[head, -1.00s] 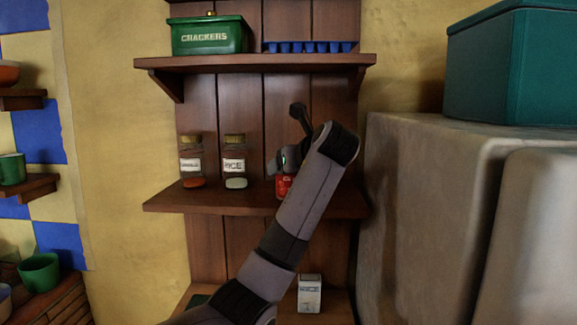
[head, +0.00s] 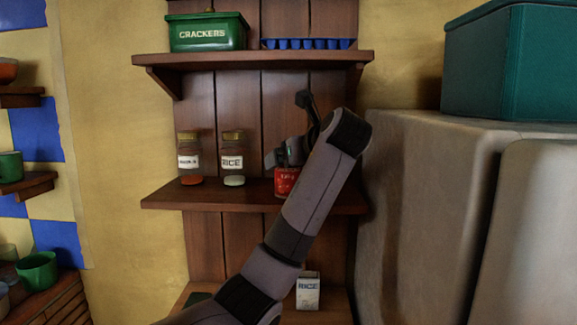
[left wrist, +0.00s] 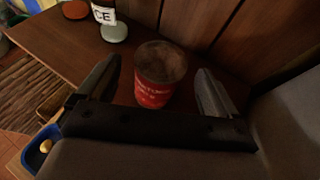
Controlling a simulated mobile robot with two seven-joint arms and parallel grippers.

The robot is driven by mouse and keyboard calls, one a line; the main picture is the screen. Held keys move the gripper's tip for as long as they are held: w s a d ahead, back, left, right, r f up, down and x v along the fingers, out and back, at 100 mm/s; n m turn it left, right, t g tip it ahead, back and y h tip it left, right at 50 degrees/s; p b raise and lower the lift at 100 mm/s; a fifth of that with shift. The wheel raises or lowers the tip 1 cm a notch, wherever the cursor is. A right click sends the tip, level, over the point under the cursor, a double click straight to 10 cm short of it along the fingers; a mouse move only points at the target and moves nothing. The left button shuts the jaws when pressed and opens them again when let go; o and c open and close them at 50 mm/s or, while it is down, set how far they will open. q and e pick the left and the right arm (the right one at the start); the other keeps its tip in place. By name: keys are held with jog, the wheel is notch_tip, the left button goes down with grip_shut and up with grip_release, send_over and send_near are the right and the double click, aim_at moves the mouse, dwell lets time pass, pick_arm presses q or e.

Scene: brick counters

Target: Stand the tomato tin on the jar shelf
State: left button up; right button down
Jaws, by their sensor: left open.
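The tomato tin (head: 286,182), red with a printed label, stands upright on the middle shelf (head: 200,200), right of two labelled jars. My left gripper (head: 284,154) is at the top of the tin and partly hides it. In the left wrist view the tin (left wrist: 154,93) is between the two fingers of my open left gripper (left wrist: 158,72), with a gap on each side. The tin's dark top faces the camera. My right gripper is in neither view.
The rice jar (head: 233,162) and another jar (head: 189,162) stand left of the tin. Above are a green crackers box (head: 208,34) and a blue tray (head: 306,44). A white rice box (head: 308,290) is below. A large pale appliance (head: 430,210) is close on the right.

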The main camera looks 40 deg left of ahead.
pick_arm(q)
jog(key=v, duration=0.8)
jog(key=shift+s+d+b, duration=0.15)
jog(key=shift+d+b, duration=0.1)
jog(key=shift+b, duration=0.1)
